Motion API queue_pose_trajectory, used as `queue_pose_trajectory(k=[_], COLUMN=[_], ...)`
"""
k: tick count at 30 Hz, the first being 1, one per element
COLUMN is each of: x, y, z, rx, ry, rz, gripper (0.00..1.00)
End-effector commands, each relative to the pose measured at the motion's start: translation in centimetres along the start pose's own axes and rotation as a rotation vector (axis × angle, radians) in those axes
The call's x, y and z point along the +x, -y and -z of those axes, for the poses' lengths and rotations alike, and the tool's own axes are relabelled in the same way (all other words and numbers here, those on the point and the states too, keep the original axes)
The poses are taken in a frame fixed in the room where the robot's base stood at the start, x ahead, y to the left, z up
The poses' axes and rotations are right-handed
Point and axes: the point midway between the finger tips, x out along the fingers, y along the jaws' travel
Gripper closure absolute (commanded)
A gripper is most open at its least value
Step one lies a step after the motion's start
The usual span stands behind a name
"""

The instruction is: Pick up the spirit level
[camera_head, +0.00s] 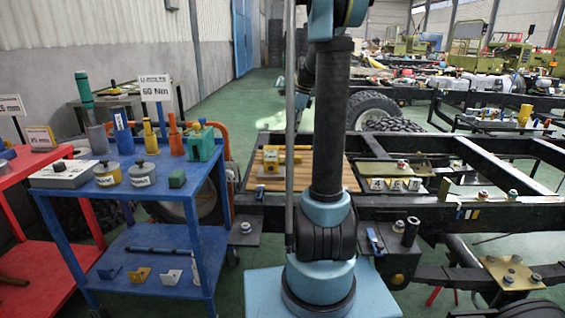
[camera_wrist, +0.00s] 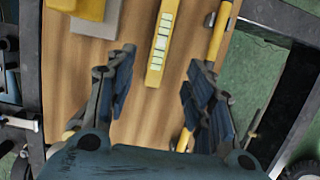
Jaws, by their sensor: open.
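The spirit level (camera_wrist: 162,45) looks like a slim yellow bar with a row of pale green-white windows along it. It lies on a wooden board (camera_wrist: 145,118) in the wrist view, running up to the top edge. My gripper (camera_wrist: 162,62) is open, with one dark finger on each side of the level's near end. No contact shows; the height of the fingers above the board is hard to tell. In the head view the wooden board (camera_head: 245,184) is partly hidden by my arm, and I cannot pick out the level or gripper for certain.
A yellow block (camera_wrist: 88,9) on a grey plate (camera_wrist: 98,24) lies left of the level. A yellow rod (camera_wrist: 220,30) lies to its right. Black chassis rails (camera_head: 400,210) surround the board. A blue cart (camera_head: 160,238) with tools stands at left.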

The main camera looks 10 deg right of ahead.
Motion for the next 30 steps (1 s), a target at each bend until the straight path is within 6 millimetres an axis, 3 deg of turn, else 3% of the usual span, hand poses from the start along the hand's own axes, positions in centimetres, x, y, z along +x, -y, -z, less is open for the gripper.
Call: queue_pose_trajectory(k=[12, 20, 30], x=[6.9, 8.4, 12.5], y=[0.0, 0.0, 0.3], z=[0.0, 0.0, 0.0], rx=[-0.002, -0.002, -0.002], ry=[0.000, 0.000, 0.000], rz=[0.000, 0.001, 0.001], gripper=[0.52, 0.52, 0.52])
